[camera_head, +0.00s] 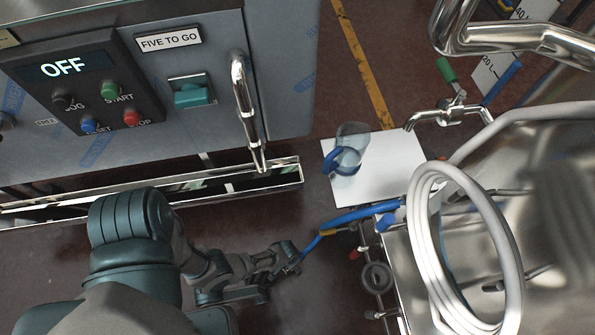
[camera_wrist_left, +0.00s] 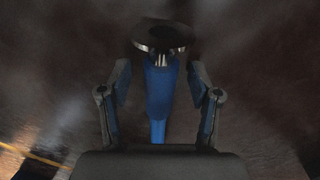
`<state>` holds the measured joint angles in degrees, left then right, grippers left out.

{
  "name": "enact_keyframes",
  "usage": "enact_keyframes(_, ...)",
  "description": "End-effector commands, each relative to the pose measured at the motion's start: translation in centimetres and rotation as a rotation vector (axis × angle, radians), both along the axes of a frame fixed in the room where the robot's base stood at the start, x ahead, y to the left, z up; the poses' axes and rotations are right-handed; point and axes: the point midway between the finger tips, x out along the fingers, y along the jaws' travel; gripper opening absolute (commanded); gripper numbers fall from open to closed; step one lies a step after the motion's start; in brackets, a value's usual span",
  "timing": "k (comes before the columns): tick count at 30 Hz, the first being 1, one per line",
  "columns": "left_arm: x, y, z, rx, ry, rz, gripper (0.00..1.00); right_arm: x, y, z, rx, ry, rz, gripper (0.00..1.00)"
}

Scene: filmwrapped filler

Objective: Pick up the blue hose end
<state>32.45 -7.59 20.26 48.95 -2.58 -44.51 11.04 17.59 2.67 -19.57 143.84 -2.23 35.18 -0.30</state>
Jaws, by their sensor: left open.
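The blue hose (camera_head: 355,215) comes from the steel machine on the right and reaches toward my left gripper (camera_head: 290,255) in the head view. A yellow band (camera_head: 328,232) shows near its lower end. In the left wrist view, the blue hose end (camera_wrist_left: 160,88) stands between the two fingers of my left gripper (camera_wrist_left: 160,75), with a metal neck and a dark round flange (camera_wrist_left: 163,36) beyond the fingertips. The fingers are apart, with gaps visible on both sides of the hose. My right gripper is not in view.
A clear jug with a blue handle (camera_head: 346,150) stands on a white board (camera_head: 395,160). A coiled pale hose (camera_head: 425,240) hangs by the steel machine (camera_head: 555,215). A grey control cabinet (camera_head: 215,60) with a metal rail handle (camera_head: 243,105) is at upper left. Brown floor is open below.

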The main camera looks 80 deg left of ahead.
Motion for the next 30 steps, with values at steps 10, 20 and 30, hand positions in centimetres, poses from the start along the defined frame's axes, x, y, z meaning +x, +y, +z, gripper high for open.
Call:
enact_keyframes(10, 0.1, 0.0, 0.1, 0.000, -0.001, 0.000, 0.03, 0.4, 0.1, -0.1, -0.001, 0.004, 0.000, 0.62)
enact_keyframes(20, 0.1, 0.1, 0.1, 0.001, -0.002, 0.000, 0.00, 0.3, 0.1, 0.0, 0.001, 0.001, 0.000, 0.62)
enact_keyframes(30, 0.6, 0.1, 3.0, 0.000, -0.010, 0.000, 0.00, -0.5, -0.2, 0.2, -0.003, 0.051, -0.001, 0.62)
